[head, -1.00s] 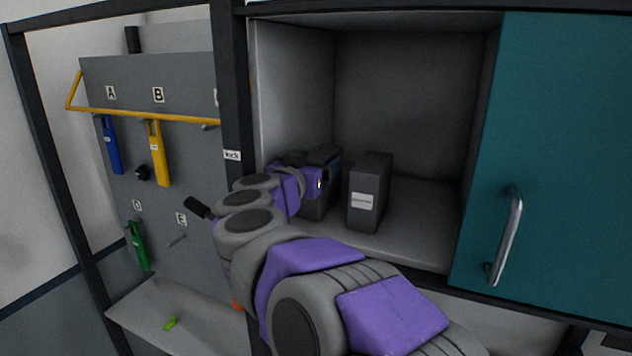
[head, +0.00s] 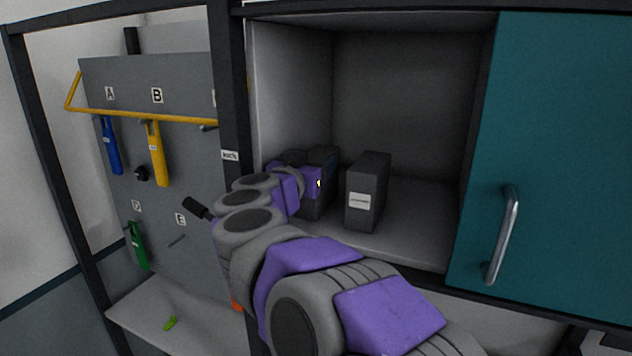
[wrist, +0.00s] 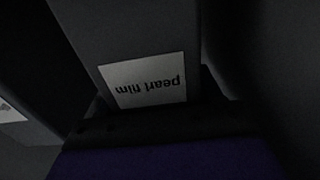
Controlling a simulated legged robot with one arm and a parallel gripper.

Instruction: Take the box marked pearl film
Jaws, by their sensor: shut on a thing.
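The dark grey box marked pearl film (wrist: 140,35) fills the upper middle of the wrist view, its white label upside down there. My gripper (wrist: 155,112) is shut on this box; its dark body crosses the picture just below the label. In the head view my gripper (head: 322,160) is at the left side of the open cabinet, mostly hidden by my wrist. A lower part of the pearl film box (head: 314,208) shows beneath it. I cannot tell whether the box touches the shelf.
A second dark box (head: 368,192) with a white label stands close on the right. The cabinet's left wall (head: 290,90) is close on the left. A teal door (head: 560,150) covers the right side. Shelf space right of the second box is clear.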

